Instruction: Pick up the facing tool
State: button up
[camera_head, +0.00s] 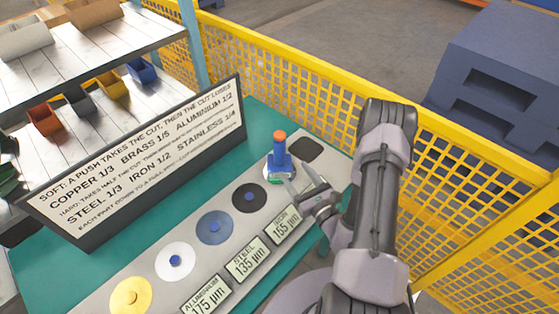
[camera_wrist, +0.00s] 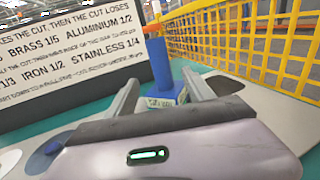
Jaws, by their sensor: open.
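The facing tool, as I take it, is a blue upright piece with an orange top (camera_head: 279,155). Nothing is held. Any contact between the fingers and the tool cannot be made out.
The panel (camera_head: 197,276) carries several coloured discs and labels reading aluminium, steel and iron. A sign board (camera_head: 130,165) stands at the left. A yellow mesh fence (camera_head: 310,85) runs close behind and right.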

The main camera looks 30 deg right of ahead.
aim_at(282, 156)
jog(key=w, duration=0.7)
jog(key=shift+w+a, duration=0.25)
jog(key=shift+w, duration=0.15)
jog(key=w, duration=0.4)
jog(key=w+b, duration=0.1)
jog(key=shift+w+d+r, duration=0.1)
jog(key=shift+w+r, duration=0.3)
grip_shut()
